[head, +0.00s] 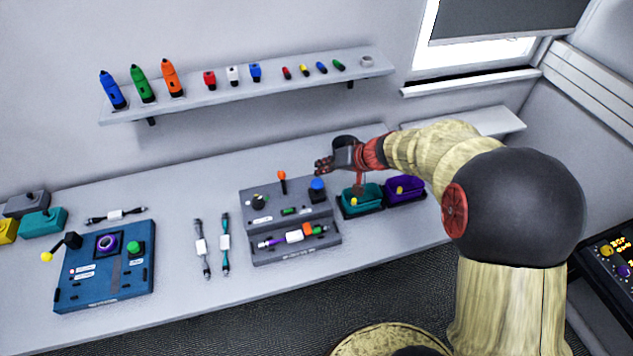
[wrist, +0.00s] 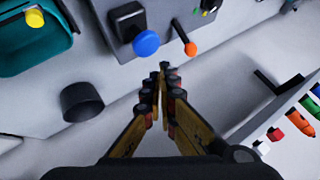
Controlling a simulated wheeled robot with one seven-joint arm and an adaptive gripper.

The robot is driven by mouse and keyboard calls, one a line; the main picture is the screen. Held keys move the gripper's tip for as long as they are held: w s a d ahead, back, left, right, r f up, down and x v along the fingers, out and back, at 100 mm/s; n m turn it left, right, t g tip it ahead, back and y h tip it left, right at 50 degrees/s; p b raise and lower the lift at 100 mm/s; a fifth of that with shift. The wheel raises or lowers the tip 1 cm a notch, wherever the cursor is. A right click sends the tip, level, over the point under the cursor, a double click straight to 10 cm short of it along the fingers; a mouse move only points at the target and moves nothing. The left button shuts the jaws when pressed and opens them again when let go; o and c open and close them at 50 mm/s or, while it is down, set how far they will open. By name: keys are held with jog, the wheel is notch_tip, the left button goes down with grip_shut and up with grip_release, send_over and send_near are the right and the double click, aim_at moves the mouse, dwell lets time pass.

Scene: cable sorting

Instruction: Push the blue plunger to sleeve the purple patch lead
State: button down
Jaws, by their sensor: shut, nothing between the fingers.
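The blue plunger (head: 318,185) stands upright at the back right of a grey bench device (head: 262,199). In the wrist view the blue plunger (wrist: 146,43) shows its round cap from above. The purple patch lead (head: 271,242), with a white label and an orange piece near it, lies in the device's front trough. My gripper (head: 321,166) is shut and empty, above and slightly behind the plunger in the head view. In the wrist view my gripper (wrist: 163,75) has its fingertips together, apart from the cap and beside it.
An orange-tipped lever (head: 282,177) stands left of the plunger; its knob (wrist: 190,48) is close to the fingertips in the wrist view. Teal (head: 361,206) and purple (head: 405,197) bins sit right. A dark cup (wrist: 82,103) stands behind the bins. A shelf (head: 230,96) hangs above.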

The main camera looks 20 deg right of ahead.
jog(key=shift+r+p, duration=0.5)
jog(key=shift+r, duration=1.85)
jog(key=s+a+m+g+h, duration=0.15)
jog(key=s+g, duration=0.25)
jog(key=s, duration=1.1)
jog(key=s+r+n+t+h+b, duration=0.1)
jog(key=s+r+h, duration=0.1)
jog(key=s+r, duration=0.3)
jog(key=s+r+n+t+h+b, duration=0.1)
jog(key=s+r, duration=0.4)
jog(key=s, duration=0.5)
jog(key=shift+s+a+r+n+h+b, duration=0.15)
jog(key=shift+r+n+h+b, duration=0.3)
jog(key=shift+n, duration=0.2)
